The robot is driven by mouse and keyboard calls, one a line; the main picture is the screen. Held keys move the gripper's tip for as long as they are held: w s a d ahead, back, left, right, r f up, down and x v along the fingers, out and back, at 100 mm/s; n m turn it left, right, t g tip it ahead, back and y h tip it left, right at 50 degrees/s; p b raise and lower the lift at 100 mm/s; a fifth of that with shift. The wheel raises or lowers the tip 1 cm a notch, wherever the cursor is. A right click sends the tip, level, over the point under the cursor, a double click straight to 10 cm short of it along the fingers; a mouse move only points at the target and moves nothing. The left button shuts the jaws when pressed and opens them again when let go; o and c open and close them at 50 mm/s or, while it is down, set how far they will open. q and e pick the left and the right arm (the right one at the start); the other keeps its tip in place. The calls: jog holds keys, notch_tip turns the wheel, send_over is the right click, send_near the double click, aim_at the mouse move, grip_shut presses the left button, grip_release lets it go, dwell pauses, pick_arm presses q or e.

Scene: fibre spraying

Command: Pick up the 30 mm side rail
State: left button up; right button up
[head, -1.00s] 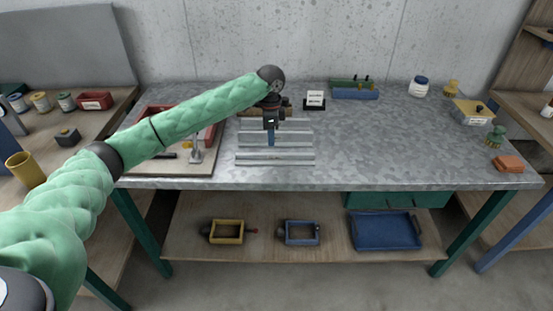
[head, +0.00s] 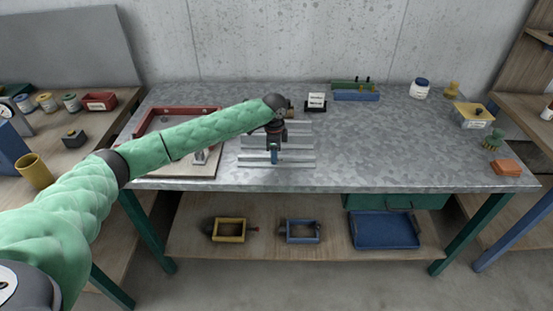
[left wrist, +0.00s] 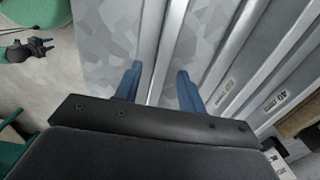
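Several silvery side rails lie parallel on the metal bench; the nearest (head: 300,164) is closest to its front edge. My left gripper (head: 274,160) is low over this nearest rail. In the left wrist view my left gripper (left wrist: 158,82) has its two blue fingers apart, with a rail (left wrist: 170,40) running between them; I see no contact. A rail right of the fingers carries a small label (left wrist: 222,90), too blurred to read surely. Another rail farther right is labelled 40 mm (left wrist: 275,102). My right gripper (left wrist: 42,48) shows small at upper left, over the floor.
A red-edged tray (head: 150,165) lies left of the rails, partly behind my left arm. A small sign (head: 316,102) and a blue and green holder (head: 356,91) stand at the back. The bench right of the rails is mostly clear.

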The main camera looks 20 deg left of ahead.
pick_arm(q)
jog(key=shift+f, duration=0.3)
grip_shut()
jog(key=shift+r, duration=0.1)
